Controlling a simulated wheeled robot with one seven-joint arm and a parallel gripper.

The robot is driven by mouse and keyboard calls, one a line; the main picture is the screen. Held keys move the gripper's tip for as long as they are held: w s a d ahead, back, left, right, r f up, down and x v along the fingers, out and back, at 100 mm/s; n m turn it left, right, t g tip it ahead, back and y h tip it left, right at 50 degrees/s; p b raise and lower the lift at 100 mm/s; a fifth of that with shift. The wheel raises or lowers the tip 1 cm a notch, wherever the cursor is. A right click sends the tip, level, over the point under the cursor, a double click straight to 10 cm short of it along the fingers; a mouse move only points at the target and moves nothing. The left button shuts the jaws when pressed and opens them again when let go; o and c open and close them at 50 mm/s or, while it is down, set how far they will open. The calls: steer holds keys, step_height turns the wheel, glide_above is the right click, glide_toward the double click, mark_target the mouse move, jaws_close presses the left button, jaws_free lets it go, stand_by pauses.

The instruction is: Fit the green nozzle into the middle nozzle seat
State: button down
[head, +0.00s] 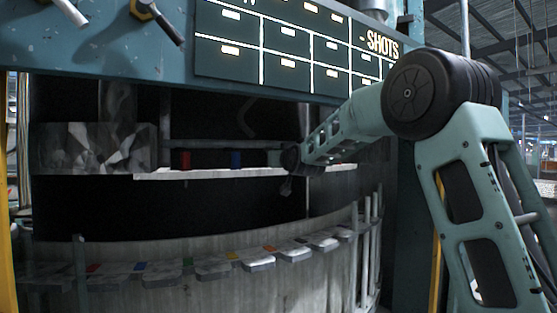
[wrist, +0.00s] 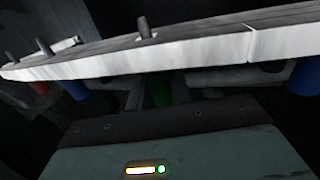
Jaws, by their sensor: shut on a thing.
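My gripper (head: 290,165) is at the pale ledge (head: 210,174) inside the dark opening of the machine, right of the blue nozzle there. In the wrist view the green nozzle (wrist: 161,88) shows dark and partly hidden just beyond the gripper body, below the edge of the ledge (wrist: 200,52). My gripper is shut on it; the fingertips are hard to make out in the dark. The green nozzle cannot be made out in the head view. I cannot tell the middle nozzle seat apart, or whether the nozzle touches it.
A red nozzle (head: 185,160) and a blue nozzle (head: 236,159) stand along the ledge. In the wrist view another blue part (wrist: 303,77) is at the right. A lower curved row of grey plates (head: 213,266) carries coloured marks. A grey metal block (head: 95,148) is at the left.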

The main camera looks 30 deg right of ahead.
steer(key=shift+f+b, duration=0.35)
steer(key=shift+f, duration=0.1)
steer(key=c, duration=1.2)
jaws_free()
steer(key=shift+o, duration=0.2)
steer(key=shift+s+a+f+b, duration=0.1)
steer(key=shift+s+b, duration=0.25)
steer(key=shift+s, duration=0.15)
steer(key=b+v, duration=0.6)
steer(key=v, duration=1)
steer(key=shift+s+b, duration=0.2)
steer(key=shift+b, duration=0.15)
steer(key=shift+a, duration=0.2)
